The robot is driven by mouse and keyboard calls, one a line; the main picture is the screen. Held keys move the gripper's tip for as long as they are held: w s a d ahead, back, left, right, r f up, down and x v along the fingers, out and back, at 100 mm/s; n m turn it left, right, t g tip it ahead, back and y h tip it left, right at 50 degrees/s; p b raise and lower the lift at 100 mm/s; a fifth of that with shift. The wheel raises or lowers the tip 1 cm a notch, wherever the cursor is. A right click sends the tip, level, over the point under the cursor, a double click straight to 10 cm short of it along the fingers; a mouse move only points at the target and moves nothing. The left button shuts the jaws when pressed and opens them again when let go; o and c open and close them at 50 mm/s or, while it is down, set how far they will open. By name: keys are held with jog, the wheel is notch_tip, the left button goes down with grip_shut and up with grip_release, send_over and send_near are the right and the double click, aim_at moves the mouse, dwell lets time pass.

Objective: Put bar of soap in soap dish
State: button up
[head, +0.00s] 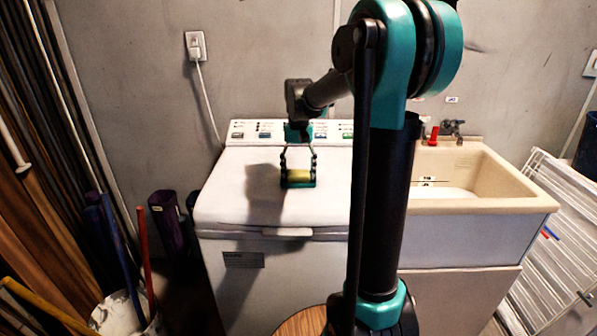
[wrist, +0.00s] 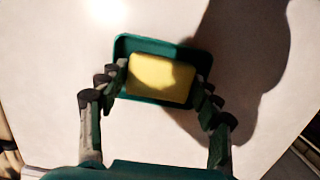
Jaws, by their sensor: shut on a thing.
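The yellow bar of soap (wrist: 160,78) is between the two fingers of my gripper (wrist: 160,84). It is over the green soap dish (wrist: 124,46), inside its rim as seen in the wrist view. I cannot tell whether the soap touches the dish floor. In the head view the soap (head: 299,175) shows between the fingers of my gripper (head: 299,174), and the dish (head: 298,185) is on the white washing machine lid. The fingers are shut on the soap, and their tips are at the dish's short sides.
The white washing machine (head: 235,195) has a clear lid around the dish. A beige sink (head: 480,204) with a red-handled tap stands to the right. A bucket (head: 120,312) with poles is on the floor at left. A white drying rack (head: 555,235) leans at far right.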

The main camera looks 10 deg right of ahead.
jog(key=o, duration=1.3)
jog(key=shift+o, duration=0.2)
notch_tip(320, 180, up, 12)
jog(key=w, duration=0.1)
jog(key=shift+w+d, duration=0.15)
jog(key=shift+w, duration=0.05)
